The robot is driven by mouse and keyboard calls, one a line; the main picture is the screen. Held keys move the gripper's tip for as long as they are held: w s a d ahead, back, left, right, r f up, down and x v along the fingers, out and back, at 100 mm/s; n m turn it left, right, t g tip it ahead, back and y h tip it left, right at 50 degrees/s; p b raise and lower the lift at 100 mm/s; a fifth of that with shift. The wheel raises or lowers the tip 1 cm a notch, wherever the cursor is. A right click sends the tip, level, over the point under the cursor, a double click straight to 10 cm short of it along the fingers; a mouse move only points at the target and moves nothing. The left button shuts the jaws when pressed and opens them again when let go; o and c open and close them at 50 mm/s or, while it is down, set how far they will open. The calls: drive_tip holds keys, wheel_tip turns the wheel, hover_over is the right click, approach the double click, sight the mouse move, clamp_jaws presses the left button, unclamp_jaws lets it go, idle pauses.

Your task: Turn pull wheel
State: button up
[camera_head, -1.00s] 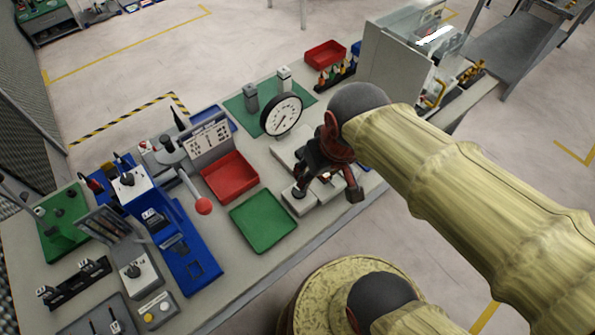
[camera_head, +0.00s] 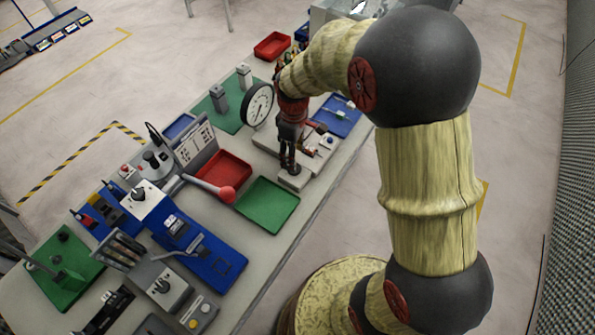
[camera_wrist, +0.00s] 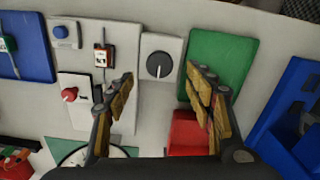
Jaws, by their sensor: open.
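A black round knob (camera_wrist: 159,65) with a pale line across it sits on a square grey plate (camera_wrist: 147,41). It is the most wheel-like control near my gripper; no label confirms it as the pull wheel. My gripper (camera_wrist: 161,80) is open, with one finger on either side of the knob in the wrist view. In the head view my gripper (camera_head: 288,170) points down over the grey fixtures on the table (camera_head: 247,235), hiding the knob.
A green tray (camera_head: 268,204) and a red bin (camera_head: 222,174) lie left of my gripper. A dial gauge (camera_head: 260,106) stands behind it. A red knob (camera_wrist: 69,94), a small device (camera_wrist: 103,56) and a blue button (camera_wrist: 61,32) sit left of the black knob.

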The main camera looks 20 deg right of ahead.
drive_tip(key=shift+w+f, duration=0.1)
drive_tip(key=shift+w, duration=0.05)
drive_tip(key=shift+f+n, duration=0.2)
drive_tip(key=shift+n, duration=0.1)
wheel_tip(320, 180, down, 7)
drive_tip(key=shift+f+b, duration=0.15)
drive_tip(key=shift+b, duration=0.55)
drive_tip(key=shift+c, duration=0.6)
drive_tip(key=c, duration=1.1)
